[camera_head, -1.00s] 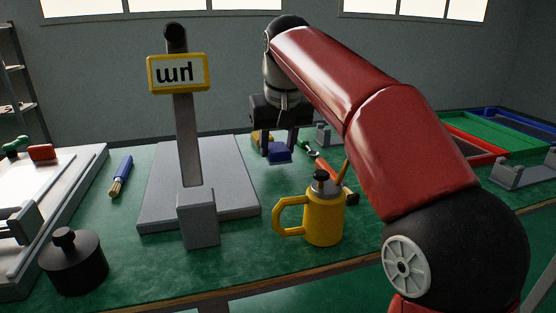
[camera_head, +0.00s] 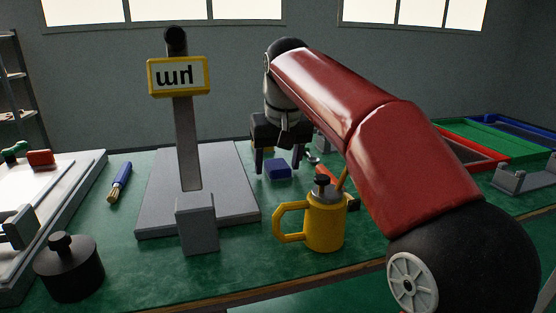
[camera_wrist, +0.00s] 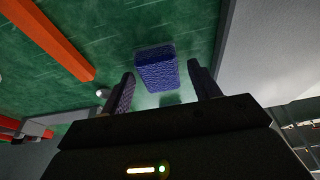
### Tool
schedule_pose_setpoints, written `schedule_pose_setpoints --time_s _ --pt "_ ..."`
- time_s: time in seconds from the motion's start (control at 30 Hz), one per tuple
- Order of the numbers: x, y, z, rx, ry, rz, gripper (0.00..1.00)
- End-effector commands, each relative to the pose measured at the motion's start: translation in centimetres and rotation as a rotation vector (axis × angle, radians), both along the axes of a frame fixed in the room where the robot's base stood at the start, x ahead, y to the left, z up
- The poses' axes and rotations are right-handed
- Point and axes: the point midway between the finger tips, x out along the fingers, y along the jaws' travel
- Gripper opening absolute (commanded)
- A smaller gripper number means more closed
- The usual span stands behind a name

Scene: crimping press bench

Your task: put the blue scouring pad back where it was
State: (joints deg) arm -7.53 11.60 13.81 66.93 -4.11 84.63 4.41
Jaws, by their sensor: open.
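The blue scouring pad (camera_head: 278,170) is a small dark-blue block on the green bench, just right of the press's grey base plate. My gripper (camera_head: 277,164) is open above the pad. In the wrist view its two fingers (camera_wrist: 164,88) stand on either side of the pad's near end, with a gap on both sides.
The press base plate (camera_head: 220,200) is close on the left.

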Motion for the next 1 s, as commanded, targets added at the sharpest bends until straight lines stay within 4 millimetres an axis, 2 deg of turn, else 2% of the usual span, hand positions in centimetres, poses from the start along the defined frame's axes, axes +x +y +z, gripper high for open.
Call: schedule_pose_setpoints --time_s 0.17,0.5,0.63,0.8,1.0 --pt "-0.2 -0.1 1.5 0.001 -0.002 0.000 0.62" --pt "-2.2 -0.6 8.4 0.001 -0.003 0.000 0.62" --pt "-2.8 -0.8 10.4 0.000 -0.001 0.000 0.62" --pt "-3.3 -0.9 11.7 0.000 0.000 0.000 0.62" --pt "-3.4 -1.0 11.8 0.000 0.001 0.000 0.62"
